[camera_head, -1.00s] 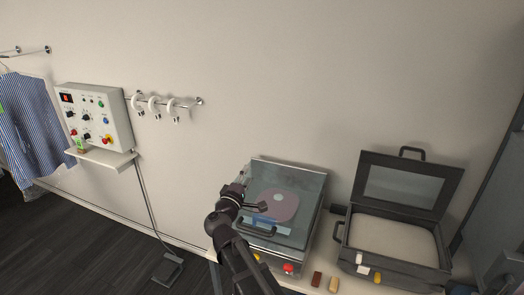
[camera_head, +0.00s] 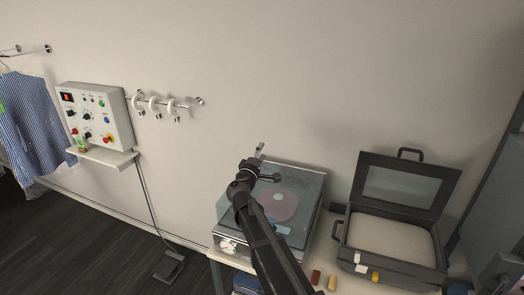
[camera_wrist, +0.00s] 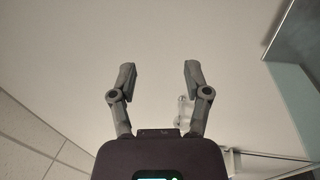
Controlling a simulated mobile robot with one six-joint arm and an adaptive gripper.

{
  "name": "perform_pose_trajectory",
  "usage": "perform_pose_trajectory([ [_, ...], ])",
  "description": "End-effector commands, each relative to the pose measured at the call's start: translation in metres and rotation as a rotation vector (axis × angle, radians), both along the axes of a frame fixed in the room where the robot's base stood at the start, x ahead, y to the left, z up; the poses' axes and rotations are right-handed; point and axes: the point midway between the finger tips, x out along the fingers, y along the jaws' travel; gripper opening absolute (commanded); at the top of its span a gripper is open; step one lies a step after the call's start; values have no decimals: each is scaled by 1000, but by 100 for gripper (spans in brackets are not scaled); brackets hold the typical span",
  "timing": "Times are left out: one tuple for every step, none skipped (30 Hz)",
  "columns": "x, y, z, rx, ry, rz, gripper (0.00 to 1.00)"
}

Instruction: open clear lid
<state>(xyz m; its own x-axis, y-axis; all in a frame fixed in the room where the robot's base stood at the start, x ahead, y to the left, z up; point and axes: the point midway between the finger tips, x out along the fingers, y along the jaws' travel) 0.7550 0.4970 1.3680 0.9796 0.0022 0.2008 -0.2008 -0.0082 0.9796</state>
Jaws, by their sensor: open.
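The clear lid (camera_head: 303,186) lies over the top of the middle box and looks closed. A pinkish disc (camera_head: 284,206) shows through it. My arm hides part of the box front and the lid's handle. My gripper (camera_head: 268,163) is open above the lid's back left part, near the wall; I cannot tell whether it touches the lid. In the wrist view my gripper (camera_wrist: 160,72) has its fingers wide apart with nothing between them. A glassy panel with a pale edge (camera_wrist: 293,48) shows at the upper right, probably the lid or box.
An open dark case (camera_head: 398,222) with a pale pad stands to the right, its windowed lid raised. Small brown and tan blocks (camera_head: 332,283) lie on the table front. A control box (camera_head: 95,117) and ring rail (camera_head: 187,103) are on the wall at left.

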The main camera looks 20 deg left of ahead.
Motion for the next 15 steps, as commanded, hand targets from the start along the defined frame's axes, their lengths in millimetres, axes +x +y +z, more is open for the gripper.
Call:
perform_pose_trajectory([
  [4, 0, 1, 0, 0, 0, 62],
  [5, 0, 1, 0, 0, 0, 62],
  [6, 0, 1, 0, 0, 0, 62],
  [7, 0, 2, 0, 0, 0, 62],
  [7, 0, 1, 0, 0, 0, 62],
  [8, 0, 1, 0, 0, 0, 62],
  [8, 0, 1, 0, 0, 0, 62],
  [8, 0, 1, 0, 0, 0, 62],
  [8, 0, 1, 0, 0, 0, 62],
  [7, 0, 1, 0, 0, 0, 62],
  [7, 0, 1, 0, 0, 0, 62],
  [7, 0, 1, 0, 0, 0, 62],
  [7, 0, 1, 0, 0, 0, 62],
  [7, 0, 1, 0, 0, 0, 59],
  [7, 0, 1, 0, 0, 0, 47],
])
